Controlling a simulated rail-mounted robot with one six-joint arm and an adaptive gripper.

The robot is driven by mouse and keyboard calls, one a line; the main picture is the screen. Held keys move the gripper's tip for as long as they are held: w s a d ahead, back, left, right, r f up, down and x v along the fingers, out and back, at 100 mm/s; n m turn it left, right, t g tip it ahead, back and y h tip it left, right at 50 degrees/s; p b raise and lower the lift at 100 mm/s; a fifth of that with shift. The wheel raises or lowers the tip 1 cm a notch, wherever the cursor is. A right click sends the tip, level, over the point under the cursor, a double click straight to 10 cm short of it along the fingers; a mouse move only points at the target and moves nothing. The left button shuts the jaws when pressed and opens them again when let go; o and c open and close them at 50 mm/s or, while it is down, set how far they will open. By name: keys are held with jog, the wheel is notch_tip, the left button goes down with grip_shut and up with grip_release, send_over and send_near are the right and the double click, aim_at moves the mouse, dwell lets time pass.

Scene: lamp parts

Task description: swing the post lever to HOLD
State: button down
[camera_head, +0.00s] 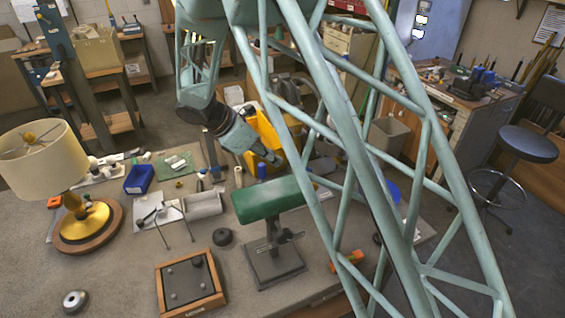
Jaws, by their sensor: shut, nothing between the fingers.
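A stand with a green padded top (270,199) is on the workbench, right of centre. Its short dark post (272,236) rises from a flat square base (275,266). A small grey lever-like bar (291,238) crosses the post below the pad. I cannot read any HOLD mark, and I cannot tell the lever's setting. My gripper (277,162) is shut and empty, pointing down and right, above and behind the green pad. A blue upright knob or handle (262,170) shows just left of the fingertips; I cannot tell whether they touch.
A lamp with a cream shade (40,158) stands at left. A wooden tray (190,285), a dark round part (222,237) and a grey bin (203,204) are near the stand. My lattice arm hides much of the right.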

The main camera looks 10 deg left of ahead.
jog(key=w+d+r+b+x, duration=0.1)
jog(key=x, duration=1.1)
jog(key=shift+d, duration=0.4)
